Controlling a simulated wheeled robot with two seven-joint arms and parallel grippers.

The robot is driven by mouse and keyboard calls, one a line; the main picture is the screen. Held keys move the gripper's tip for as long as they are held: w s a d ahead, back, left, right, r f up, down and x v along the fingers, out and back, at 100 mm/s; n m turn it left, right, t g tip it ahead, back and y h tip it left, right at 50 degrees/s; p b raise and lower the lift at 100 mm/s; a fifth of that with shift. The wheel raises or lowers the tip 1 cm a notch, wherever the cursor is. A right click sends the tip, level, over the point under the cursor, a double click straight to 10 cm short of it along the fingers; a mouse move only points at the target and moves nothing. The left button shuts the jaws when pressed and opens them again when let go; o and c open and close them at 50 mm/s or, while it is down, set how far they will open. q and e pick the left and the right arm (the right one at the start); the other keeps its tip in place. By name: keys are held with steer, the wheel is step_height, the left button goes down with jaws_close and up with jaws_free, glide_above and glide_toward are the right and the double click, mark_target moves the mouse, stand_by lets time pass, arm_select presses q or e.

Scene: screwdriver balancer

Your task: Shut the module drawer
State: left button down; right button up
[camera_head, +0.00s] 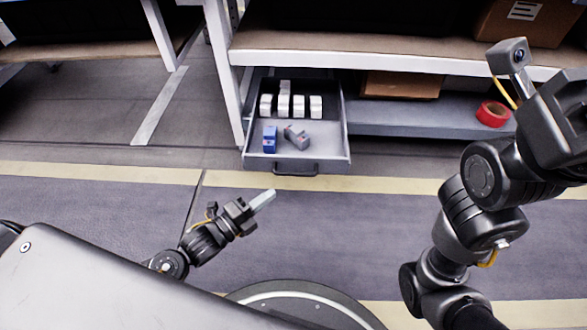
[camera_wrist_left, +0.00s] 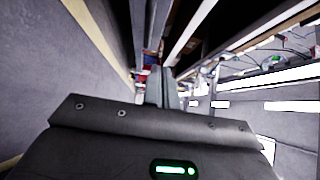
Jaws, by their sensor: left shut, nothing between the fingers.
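The module drawer (camera_head: 296,159) is pulled out below the workbench shelf in the head view. Its black handle (camera_head: 296,169) is on the front panel. Inside are several white modules (camera_head: 298,106), a blue module (camera_head: 270,138) and a tilted grey module (camera_head: 297,137). My left gripper (camera_head: 268,196) is shut and empty, in front of the drawer and slightly left of the handle in the picture, apart from it. Its closed fingers also show in the left wrist view (camera_wrist_left: 160,88). My right arm's wrist is at the right edge of the head view; its fingers do not show.
A white bench leg (camera_head: 223,75) stands left of the drawer. A lower shelf (camera_head: 430,117) to the right holds a red tape roll (camera_head: 493,113) and a cardboard box (camera_head: 402,85).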

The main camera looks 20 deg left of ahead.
arm_select(q)
steer(key=b, duration=0.5)
glide_toward(303, 159)
steer(key=d, duration=0.4)
steer(key=w, duration=0.1)
steer(key=w+b, duration=0.1)
steer(key=w, duration=0.1)
steer(key=w+b, duration=0.1)
steer(key=w, duration=0.1)
steer(key=shift+a, duration=0.35)
steer(key=shift+w+a, duration=0.1)
